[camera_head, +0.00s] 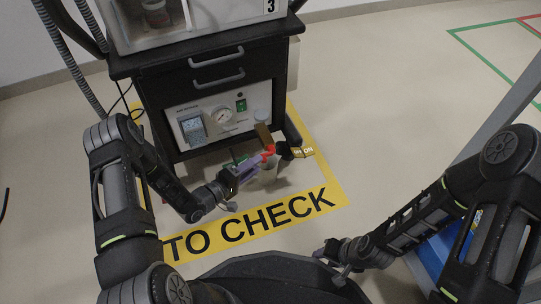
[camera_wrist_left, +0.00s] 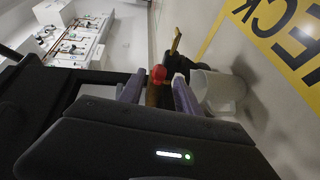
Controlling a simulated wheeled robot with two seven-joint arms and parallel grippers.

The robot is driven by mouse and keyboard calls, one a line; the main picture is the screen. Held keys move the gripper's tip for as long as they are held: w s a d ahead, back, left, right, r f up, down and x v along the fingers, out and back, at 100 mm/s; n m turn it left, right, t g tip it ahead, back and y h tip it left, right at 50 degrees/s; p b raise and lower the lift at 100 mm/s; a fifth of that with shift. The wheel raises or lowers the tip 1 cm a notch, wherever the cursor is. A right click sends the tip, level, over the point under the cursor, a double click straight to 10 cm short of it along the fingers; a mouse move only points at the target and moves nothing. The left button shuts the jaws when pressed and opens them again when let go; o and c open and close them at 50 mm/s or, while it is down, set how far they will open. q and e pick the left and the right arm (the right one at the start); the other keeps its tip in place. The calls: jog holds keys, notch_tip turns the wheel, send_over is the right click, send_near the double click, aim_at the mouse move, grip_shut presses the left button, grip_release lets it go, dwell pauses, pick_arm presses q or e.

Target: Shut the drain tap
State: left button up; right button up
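The drain tap shows as a red handle (camera_head: 268,151) with a brass-coloured part, low at the front right of the ventilator cart. My left gripper (camera_head: 256,161) reaches it from the left, its purple fingers pointing at the red handle. In the left wrist view the red handle (camera_wrist_left: 158,73) lies between the fingertips, with a gap showing on each side, so the gripper is open around it. Whether a finger touches it is hard to tell. My right gripper (camera_head: 330,264) is empty near the bottom middle, its fingers apart.
The cart's lower panel (camera_head: 222,118) carries a gauge, a display and a green switch. A black part with a yellow label (camera_head: 301,152) is right of the tap. A whitish container (camera_wrist_left: 216,88) stands close by. Yellow "TO CHECK" floor marking (camera_head: 322,199) lies in front.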

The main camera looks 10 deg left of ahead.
aim_at(266, 158)
pick_arm(q)
jog(key=b+x, duration=0.3)
jog(key=x, duration=0.4)
jog(key=shift+w+d+f, duration=0.1)
jog(key=shift+w, duration=0.1)
jog(key=shift+c, duration=0.2)
grip_shut()
